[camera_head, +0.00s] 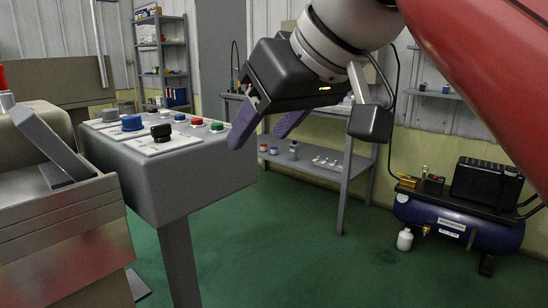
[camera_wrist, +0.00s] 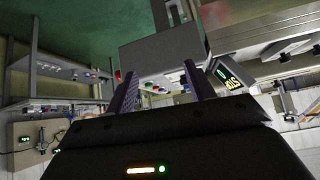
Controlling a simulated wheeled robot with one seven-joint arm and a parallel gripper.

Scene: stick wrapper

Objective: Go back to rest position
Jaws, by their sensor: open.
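My gripper (camera_head: 266,133) is open and empty, with two purple fingers apart. In the head view it hangs in the air, at the right end of the grey control box and above it in the picture. The control box (camera_head: 190,178) carries several buttons and knobs, among them a blue knob (camera_head: 132,122), a black knob (camera_head: 161,132) and a green button (camera_head: 217,126). In the wrist view the two fingers (camera_wrist: 160,88) show with nothing between them touching, and the control box (camera_wrist: 165,50) lies beyond them.
A metal machine (camera_head: 62,235) stands at the left. A grey workbench (camera_head: 341,175) with small parts stands behind my gripper. A blue compressor (camera_head: 455,222) and a white bottle (camera_head: 404,240) are on the floor at right. The green floor (camera_head: 290,255) in the middle is clear.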

